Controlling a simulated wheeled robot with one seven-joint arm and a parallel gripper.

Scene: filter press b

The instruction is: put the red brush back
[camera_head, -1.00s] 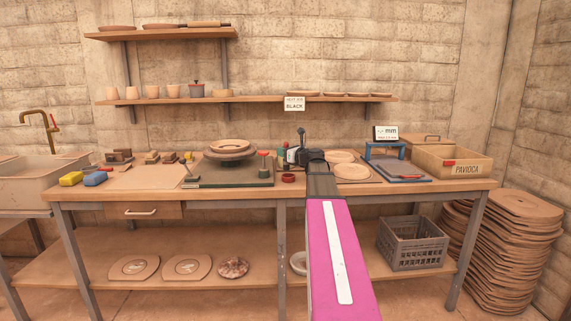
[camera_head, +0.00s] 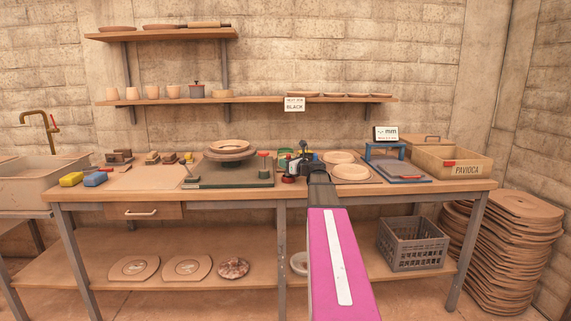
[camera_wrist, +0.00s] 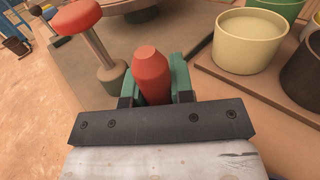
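In the wrist view a red, tapered handle, seemingly the red brush (camera_wrist: 150,75), stands between the two green fingers of my gripper (camera_wrist: 153,92). The fingers look pressed against both its sides; its lower end is hidden by the gripper's dark bar. In the head view my gripper (camera_head: 300,166) is low over the bench, by a small red round pot (camera_head: 288,179). The brush cannot be made out clearly there. A cream pot (camera_wrist: 248,40), a green pot (camera_wrist: 280,6) and a dark pot (camera_wrist: 306,70) stand on a board at right in the wrist view.
A red-topped post (camera_wrist: 82,30) stands close left of my gripper. It also shows in the head view (camera_head: 263,157), beside the turntable (camera_head: 230,153). Boards with discs (camera_head: 350,171), a blue frame (camera_head: 385,150) and a box marked PAVIOCA (camera_head: 467,169) fill the right.

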